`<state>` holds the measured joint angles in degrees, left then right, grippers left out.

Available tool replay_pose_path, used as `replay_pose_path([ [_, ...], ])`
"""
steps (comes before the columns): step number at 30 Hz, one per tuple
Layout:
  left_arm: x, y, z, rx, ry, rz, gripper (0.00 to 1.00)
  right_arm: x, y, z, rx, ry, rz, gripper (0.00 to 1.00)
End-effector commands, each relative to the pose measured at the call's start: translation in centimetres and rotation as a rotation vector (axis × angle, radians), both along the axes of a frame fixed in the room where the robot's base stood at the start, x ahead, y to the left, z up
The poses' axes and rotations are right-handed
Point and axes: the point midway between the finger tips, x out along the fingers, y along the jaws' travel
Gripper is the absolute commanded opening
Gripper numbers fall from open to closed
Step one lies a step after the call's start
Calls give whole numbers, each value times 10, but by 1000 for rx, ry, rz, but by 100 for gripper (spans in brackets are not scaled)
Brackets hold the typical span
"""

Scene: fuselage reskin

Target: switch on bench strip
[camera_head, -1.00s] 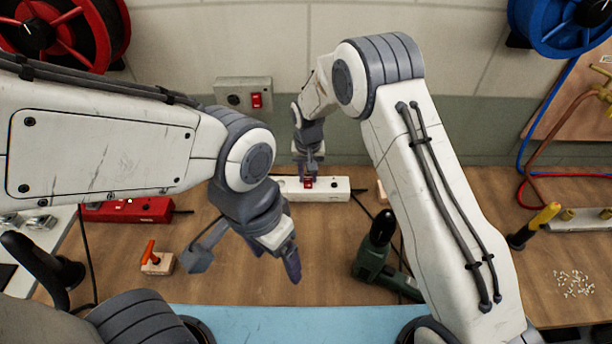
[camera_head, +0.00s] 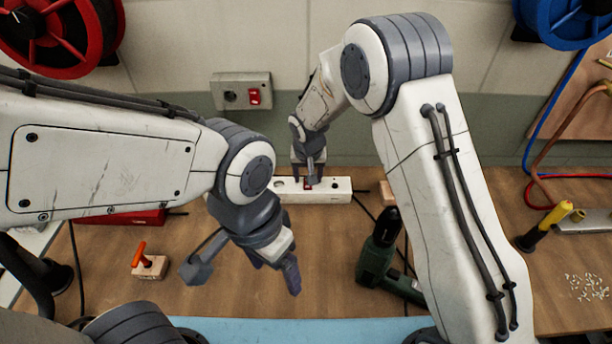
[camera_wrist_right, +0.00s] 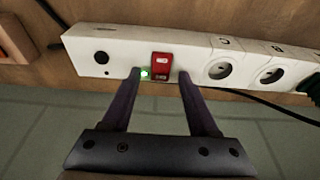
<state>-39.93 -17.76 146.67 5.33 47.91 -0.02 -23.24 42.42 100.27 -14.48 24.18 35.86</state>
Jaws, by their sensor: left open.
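The white bench strip (camera_head: 335,191) lies at the back of the wooden bench against the wall. In the right wrist view the strip (camera_wrist_right: 120,50) shows its red rocker switch (camera_wrist_right: 161,67), round sockets and a green-lit lamp (camera_wrist_right: 145,73) beside the switch. My right gripper (camera_head: 312,180) points down at the strip's switch end. Its two fingers stand apart, one on each side of the switch, with a gap showing. Whether a fingertip touches the strip, I cannot tell. My left gripper (camera_head: 245,272) hangs open and empty above the bench, in front of the strip.
A wall box (camera_head: 242,92) with a red switch is above the strip. A green drill (camera_head: 383,250) stands right of centre. A wooden block with an orange handle (camera_head: 146,262) is at left. A red box (camera_head: 120,218) lies partly behind my left arm. A yellow-handled tool (camera_head: 550,225) is at right.

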Motion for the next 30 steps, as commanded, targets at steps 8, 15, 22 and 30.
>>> replay_pose_path([
  [8, 0, 0, -4, 0, 0, 0, 81, -3, 1, 14, 2, -3, 1, 60],
  [15, 0, 0, -13, 0, 0, 0, 81, -16, 1, 60, 3, -4, 1, 60],
  [22, 0, 0, -17, 0, 0, 0, 81, -25, 1, 93, 1, -2, 0, 60],
  [30, 0, 0, -17, 0, 0, 0, 81, -27, 0, 101, 0, 1, 0, 60],
])
